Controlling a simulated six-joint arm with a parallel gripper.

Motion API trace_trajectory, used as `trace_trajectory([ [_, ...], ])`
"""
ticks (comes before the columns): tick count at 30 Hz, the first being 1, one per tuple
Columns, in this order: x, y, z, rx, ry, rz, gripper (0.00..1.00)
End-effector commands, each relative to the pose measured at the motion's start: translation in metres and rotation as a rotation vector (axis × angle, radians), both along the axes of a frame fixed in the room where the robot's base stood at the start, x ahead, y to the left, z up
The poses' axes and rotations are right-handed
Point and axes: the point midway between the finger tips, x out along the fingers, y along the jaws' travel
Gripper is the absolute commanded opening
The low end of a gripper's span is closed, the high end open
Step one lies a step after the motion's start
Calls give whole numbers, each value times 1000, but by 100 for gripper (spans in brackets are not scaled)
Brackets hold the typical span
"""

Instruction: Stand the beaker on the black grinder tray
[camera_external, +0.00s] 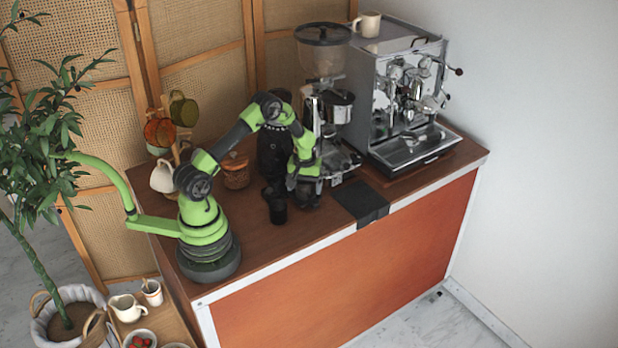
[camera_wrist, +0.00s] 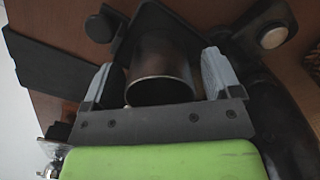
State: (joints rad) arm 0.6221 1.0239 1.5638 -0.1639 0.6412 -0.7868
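The beaker (camera_wrist: 160,78) is a dark, shiny cup with a pale round rim, between the two grey fingers of my gripper (camera_wrist: 160,80) in the wrist view. A narrow gap shows on each side of it, so my gripper looks open around it. A black tray-like surface (camera_wrist: 133,34) shows around and behind the beaker; its base is hidden, so contact cannot be told. In the external view my gripper (camera_external: 306,190) is low at the front left of the grinder (camera_external: 323,62), and I cannot make out the beaker there.
A black mat (camera_external: 360,200) lies to the right at the counter's front edge. Black items (camera_external: 277,208) stand close on the left. The espresso machine (camera_external: 402,95) is at the right. A lidded jar (camera_external: 235,172) and a mug rack (camera_external: 170,130) stand behind my arm.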

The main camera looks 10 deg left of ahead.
Motion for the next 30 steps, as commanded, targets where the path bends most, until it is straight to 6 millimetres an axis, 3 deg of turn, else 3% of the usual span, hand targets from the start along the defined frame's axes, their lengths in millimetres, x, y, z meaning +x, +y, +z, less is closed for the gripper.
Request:
trace_trajectory([
  [10,1,0,10,-2,-3,1,84],
  [21,1,-1,88,-4,-5,1,84],
  [30,1,2,125,-3,-6,-1,84],
])
